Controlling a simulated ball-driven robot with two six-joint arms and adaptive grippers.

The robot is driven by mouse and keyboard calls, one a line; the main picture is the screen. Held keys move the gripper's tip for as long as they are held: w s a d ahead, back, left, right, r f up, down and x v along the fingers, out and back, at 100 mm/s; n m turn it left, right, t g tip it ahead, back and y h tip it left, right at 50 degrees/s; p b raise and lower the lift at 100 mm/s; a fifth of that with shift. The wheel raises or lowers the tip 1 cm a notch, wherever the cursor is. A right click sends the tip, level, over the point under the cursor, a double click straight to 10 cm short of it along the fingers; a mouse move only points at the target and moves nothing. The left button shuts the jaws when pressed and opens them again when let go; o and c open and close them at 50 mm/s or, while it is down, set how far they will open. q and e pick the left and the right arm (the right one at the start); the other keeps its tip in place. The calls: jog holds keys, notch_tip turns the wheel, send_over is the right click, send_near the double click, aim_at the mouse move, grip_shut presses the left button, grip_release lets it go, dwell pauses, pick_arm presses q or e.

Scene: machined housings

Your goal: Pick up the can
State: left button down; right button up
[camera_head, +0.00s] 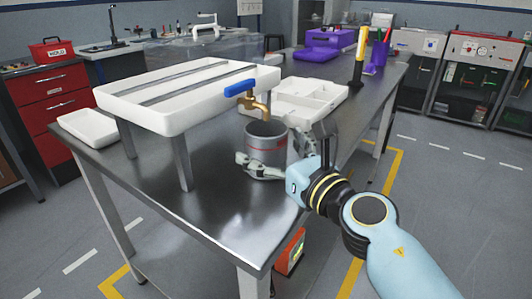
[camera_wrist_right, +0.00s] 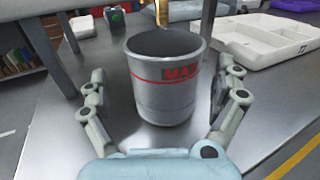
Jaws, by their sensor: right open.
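The can (camera_head: 266,148) is a grey metal cup with an open top and a red line and red lettering. It stands upright on the steel table (camera_head: 225,215), below a brass tap with a blue handle (camera_head: 240,88). My right gripper (camera_head: 272,170) is open, with its fingers on either side of the can. In the right wrist view the can (camera_wrist_right: 165,85) stands between the spread fingers of the right gripper (camera_wrist_right: 163,95), with visible gaps on both sides. My left gripper is not in view.
A white raised tray (camera_head: 150,118) on legs stands behind and left of the can. A white compartment tray (camera_head: 325,92) lies behind it to the right, with a yellow and black tool (camera_head: 360,55) beyond. A small white tray (camera_head: 88,128) sits at the left edge. The front table is clear.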

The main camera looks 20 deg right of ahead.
jog(key=x, duration=0.5)
jog(key=shift+w+d+f, duration=0.1)
jog(key=shift+w+d, duration=0.05)
jog(key=shift+w, duration=0.35)
jog(key=shift+c, duration=0.4)
jog(key=c, duration=1.2)
jog(key=shift+c, duration=0.2)
